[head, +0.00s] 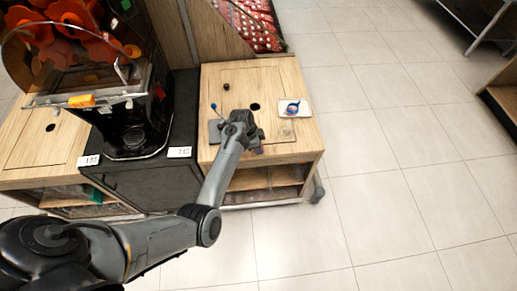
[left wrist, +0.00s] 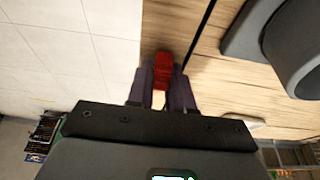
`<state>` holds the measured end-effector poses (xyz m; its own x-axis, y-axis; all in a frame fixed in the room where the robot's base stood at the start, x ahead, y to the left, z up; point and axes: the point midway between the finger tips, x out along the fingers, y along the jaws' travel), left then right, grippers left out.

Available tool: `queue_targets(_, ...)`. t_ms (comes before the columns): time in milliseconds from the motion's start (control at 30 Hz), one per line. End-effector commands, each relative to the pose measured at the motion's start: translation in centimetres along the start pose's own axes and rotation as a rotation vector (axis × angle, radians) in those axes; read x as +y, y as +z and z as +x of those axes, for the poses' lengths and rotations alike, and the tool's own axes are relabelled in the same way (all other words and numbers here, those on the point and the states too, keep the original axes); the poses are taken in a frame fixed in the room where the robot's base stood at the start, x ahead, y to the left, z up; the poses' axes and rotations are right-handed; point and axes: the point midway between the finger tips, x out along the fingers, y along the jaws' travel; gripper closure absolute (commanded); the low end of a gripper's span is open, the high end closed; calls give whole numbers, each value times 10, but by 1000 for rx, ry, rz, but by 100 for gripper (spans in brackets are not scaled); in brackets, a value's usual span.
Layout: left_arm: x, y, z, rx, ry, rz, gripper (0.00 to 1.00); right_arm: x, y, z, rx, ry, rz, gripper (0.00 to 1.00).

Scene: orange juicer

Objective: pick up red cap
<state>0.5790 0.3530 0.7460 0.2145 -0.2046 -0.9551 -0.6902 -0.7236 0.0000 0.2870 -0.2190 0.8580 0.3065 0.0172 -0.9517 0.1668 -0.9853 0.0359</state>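The red cap (left wrist: 164,66) shows in the left wrist view between the two fingers of my left gripper (left wrist: 163,80). The fingers lie against it on both sides, near the edge of the wooden counter. I cannot tell whether the cap touches the wood. In the head view my left gripper (head: 254,146) is over the front part of the wooden counter (head: 285,82), and the cap is hidden there. My right gripper is in neither view.
A white tray (head: 304,111) with a blue and red item stands right of the gripper. A round hole (head: 255,106) and a small dark item (head: 226,86) are behind it. The juicer (head: 133,125) stands to the left. Open tiled floor lies to the right.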

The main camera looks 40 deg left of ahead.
Motion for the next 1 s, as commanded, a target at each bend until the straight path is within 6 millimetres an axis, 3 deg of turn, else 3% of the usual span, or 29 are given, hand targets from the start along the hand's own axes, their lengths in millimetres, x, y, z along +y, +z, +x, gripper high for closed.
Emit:
queue_targets(467,0,-1,-2,0,0,0,100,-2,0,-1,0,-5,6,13)
queue_targets(733,-1,-8,-25,0,-2,0,100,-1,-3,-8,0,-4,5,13)
queue_targets(833,-1,-14,-43,0,-3,2,100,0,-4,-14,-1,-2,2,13)
queue_targets(1000,27,-43,-54,-1,1,4,100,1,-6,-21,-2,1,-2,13)
